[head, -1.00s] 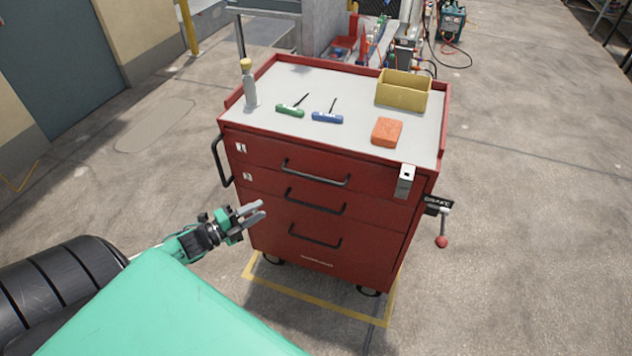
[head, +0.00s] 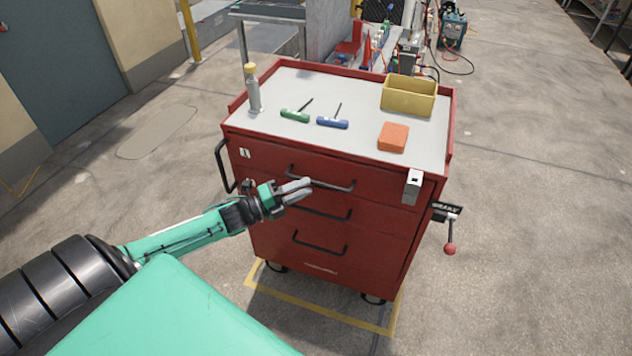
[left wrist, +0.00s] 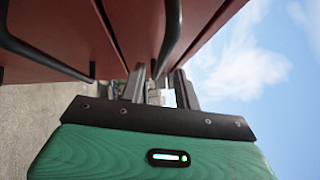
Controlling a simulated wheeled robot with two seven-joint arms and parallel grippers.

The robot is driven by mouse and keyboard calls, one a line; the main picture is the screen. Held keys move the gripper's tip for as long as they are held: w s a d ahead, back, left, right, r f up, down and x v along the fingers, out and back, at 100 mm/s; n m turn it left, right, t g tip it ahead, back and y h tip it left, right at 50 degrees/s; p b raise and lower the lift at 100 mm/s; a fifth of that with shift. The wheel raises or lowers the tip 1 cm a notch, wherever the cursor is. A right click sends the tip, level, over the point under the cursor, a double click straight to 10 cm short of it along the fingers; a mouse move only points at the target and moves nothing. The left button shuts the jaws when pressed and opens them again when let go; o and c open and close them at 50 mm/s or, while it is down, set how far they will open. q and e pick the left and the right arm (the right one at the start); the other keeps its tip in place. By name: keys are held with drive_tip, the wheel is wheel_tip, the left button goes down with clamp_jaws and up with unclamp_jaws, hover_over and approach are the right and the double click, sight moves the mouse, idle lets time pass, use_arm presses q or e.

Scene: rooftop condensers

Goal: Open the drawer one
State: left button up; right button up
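The red cabinet's top drawer (head: 270,162) carries a white label with a "1" (head: 245,153) and looks closed. Its black bar handle (head: 335,186) runs across the front. My left gripper (head: 309,187) is in front of that drawer, at the left part of the handle, and hides part of it. In the left wrist view the two fingers (left wrist: 160,88) stand apart with nothing clearly gripped. A dark handle bar (left wrist: 171,38) reaches down toward the gap between them; I cannot tell whether it touches. My right gripper is not in view.
Lower drawers have handles too, such as the bottom one (head: 320,248). On the cabinet top (head: 300,90) are a bottle (head: 253,92), green and blue hex keys, an orange block (head: 393,137) and a yellow bin (head: 408,97). A brake lever (head: 450,240) sticks out at the right.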

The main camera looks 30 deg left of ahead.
sight(316, 183)
use_arm(q)
drive_tip(key=shift+x, duration=2.25)
clamp_jaws()
